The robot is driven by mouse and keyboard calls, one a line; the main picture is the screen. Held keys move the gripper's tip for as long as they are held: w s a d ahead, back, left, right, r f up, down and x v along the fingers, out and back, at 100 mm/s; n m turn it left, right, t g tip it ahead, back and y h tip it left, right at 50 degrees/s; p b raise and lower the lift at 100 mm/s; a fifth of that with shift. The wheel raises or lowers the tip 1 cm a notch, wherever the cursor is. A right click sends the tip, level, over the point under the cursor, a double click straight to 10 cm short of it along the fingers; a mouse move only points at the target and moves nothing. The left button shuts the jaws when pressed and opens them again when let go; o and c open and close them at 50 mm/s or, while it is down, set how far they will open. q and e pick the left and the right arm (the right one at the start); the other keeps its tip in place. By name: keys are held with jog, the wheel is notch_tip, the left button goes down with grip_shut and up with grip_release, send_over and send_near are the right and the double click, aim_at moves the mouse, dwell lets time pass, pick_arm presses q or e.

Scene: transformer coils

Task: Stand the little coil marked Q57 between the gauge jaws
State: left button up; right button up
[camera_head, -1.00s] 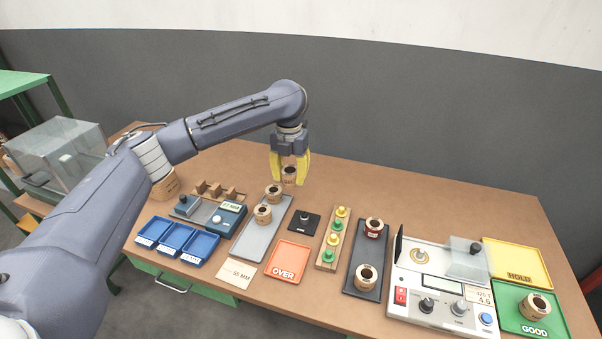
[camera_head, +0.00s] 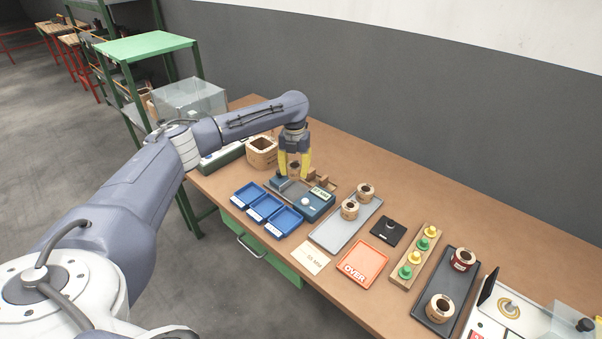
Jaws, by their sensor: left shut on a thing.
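My left gripper (camera_head: 293,178) has yellow fingers pointing down and is shut on a small tan coil (camera_head: 294,164). The coil is partly hidden by the fingers and its marking cannot be read. The gripper is over the gauge (camera_head: 315,206), a dark blue block with a small label at its right end and metal jaws (camera_head: 287,187) towards its left. I cannot tell whether the coil touches the jaws. Two other small coils (camera_head: 366,191) (camera_head: 350,209) stand on the grey tray (camera_head: 330,236). My right gripper is not in view.
Three blue bins (camera_head: 265,208) sit in front of the gauge. Small wooden blocks (camera_head: 321,178) lie behind it. A tan container (camera_head: 262,151) stands to the left. An orange OVER tray (camera_head: 361,264), a peg strip (camera_head: 428,240) and a dark tray (camera_head: 457,262) are to the right.

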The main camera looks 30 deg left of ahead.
aim_at(296, 193)
pick_arm(q)
jog(key=shift+w+d+f, duration=0.1)
jog(key=shift+f, duration=2.15)
jog(key=shift+f, duration=0.35)
jog(key=shift+f, duration=0.85)
jog(key=o, duration=1.4)
jog(key=shift+c, duration=0.2)
jog(key=shift+c, duration=0.2)
jog(key=o, duration=0.4)
jog(key=shift+f, duration=0.1)
jog(key=shift+c, duration=0.2)
jog(key=shift+d, duration=0.1)
